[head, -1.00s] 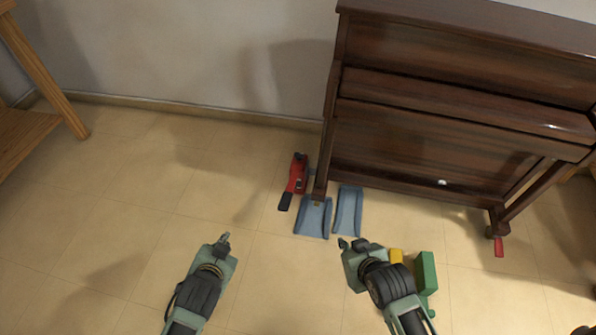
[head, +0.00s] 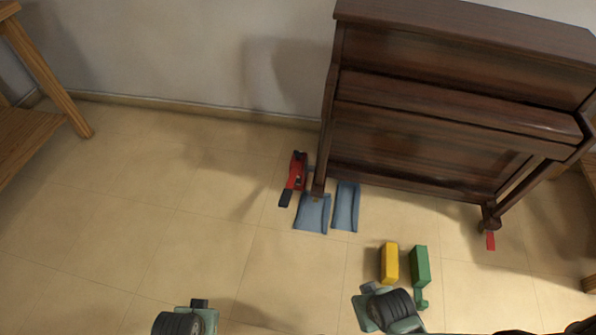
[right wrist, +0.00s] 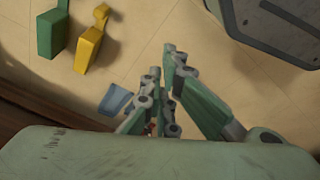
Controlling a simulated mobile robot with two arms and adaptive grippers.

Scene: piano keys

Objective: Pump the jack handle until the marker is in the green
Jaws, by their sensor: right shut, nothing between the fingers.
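The red jack (head: 298,172) lies on the floor at the left front leg of the piano (head: 430,140). Its black-ended handle (head: 285,198) points toward me and slightly left. I cannot make out a marker or a green zone at this size. My left gripper (head: 200,304) is at the bottom of the head view, well short of the jack, with its fingers not clearly shown. My right gripper (right wrist: 175,62) is shut and empty in the right wrist view. In the head view it (head: 366,290) is low, right of the jack and touching nothing I can see.
Two blue ramp-like pieces (head: 312,212) (head: 346,206) lie beside the piano leg. A yellow block (head: 389,263) and a green block (head: 420,266) are near my right gripper. A red piece (head: 490,240) is at the right leg. A wooden table (head: 50,70) stands left. The left floor is clear.

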